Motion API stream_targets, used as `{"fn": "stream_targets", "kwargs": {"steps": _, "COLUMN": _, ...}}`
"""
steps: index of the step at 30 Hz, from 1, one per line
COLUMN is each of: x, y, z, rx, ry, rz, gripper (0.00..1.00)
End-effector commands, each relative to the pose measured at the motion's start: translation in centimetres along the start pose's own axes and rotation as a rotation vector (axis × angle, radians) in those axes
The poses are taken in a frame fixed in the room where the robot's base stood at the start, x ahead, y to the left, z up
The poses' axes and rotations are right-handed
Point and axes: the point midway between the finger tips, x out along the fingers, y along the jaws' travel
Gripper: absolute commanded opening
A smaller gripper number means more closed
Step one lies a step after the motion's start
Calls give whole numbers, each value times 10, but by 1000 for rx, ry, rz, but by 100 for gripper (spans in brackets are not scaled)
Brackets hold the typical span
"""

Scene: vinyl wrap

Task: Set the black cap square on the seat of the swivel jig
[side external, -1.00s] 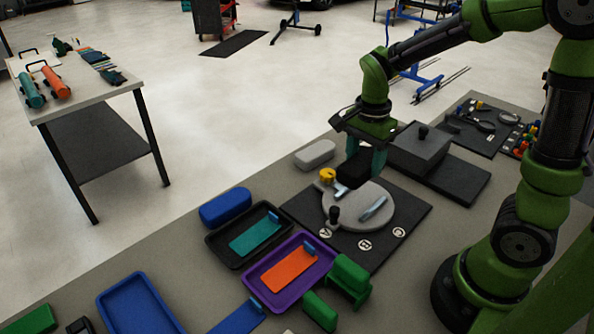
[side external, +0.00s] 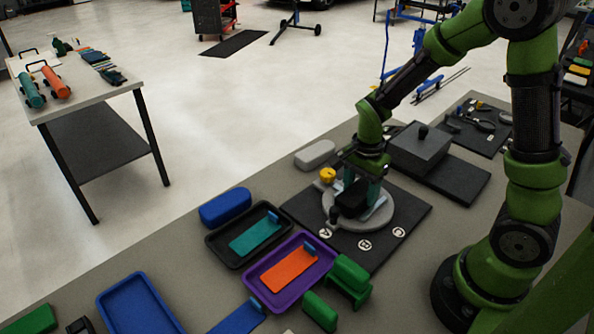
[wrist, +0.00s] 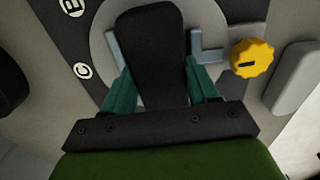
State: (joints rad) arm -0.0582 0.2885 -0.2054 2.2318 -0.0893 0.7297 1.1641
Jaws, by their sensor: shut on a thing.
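The black cap (side external: 352,200) is held between the teal fingers of my gripper (side external: 358,190), low over the swivel jig's grey round plate (side external: 382,216). In the wrist view the cap (wrist: 151,45) lies lengthwise between the fingers of my gripper (wrist: 160,88). A pale angled bracket of the seat shows on its left (wrist: 112,48), and another bracket shows on its right (wrist: 205,52). The cap looks roughly in line with them. Its underside is hidden, so I cannot tell whether it touches the seat.
The dark base mat (side external: 405,215) carries lettered white discs. A grey rounded block (side external: 315,154), grey box (side external: 420,147), blue case (side external: 225,207) and purple tray (side external: 308,280) stand around it.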

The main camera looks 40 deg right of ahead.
Motion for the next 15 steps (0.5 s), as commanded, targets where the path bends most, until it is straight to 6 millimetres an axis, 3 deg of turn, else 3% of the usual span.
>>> {"fn": "stream_targets", "kwargs": {"steps": 3, "x": 4, "y": 0, "z": 0, "rx": 0, "ry": 0, "rz": 1, "gripper": 26}}
{"fn": "stream_targets", "kwargs": {"steps": 4, "x": 4, "y": 0, "z": 0, "rx": 0, "ry": 0, "rz": 0, "gripper": 64}}
{"fn": "stream_targets", "kwargs": {"steps": 8, "x": 5, "y": 1, "z": 0, "rx": 0, "ry": 0, "rz": 5, "gripper": 84}}
{"fn": "stream_targets", "kwargs": {"steps": 15, "x": 6, "y": 4, "z": 0, "rx": 1, "ry": -1, "rz": 14, "gripper": 85}}
